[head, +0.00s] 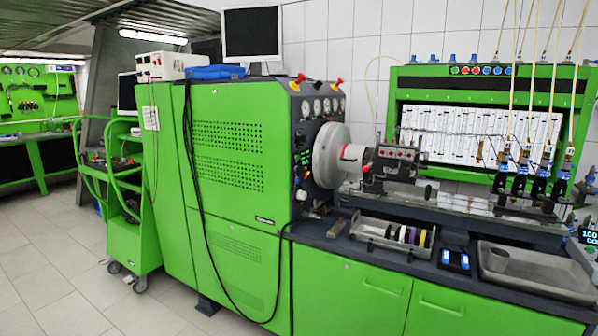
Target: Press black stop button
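I cannot make out a black stop button for certain. A row of small round buttons (482,70) in several colours sits on the top beam of the green frame at the right; they are too small to tell whether one is a black stop button. The dark side panel (303,130) of the large green test bench (235,190) carries gauges, a small green-lit display and small controls near the chuck. A control box (588,238) with a lit display is cut off by the right edge. Neither of my grippers is in view.
A round metal chuck (328,155) and a pump (393,163) stand over the dark bench top. A tray with coloured rings (409,235) and a metal tray (535,272) lie in front. A green cart (128,215) stands left. The tiled floor (50,280) at left is clear.

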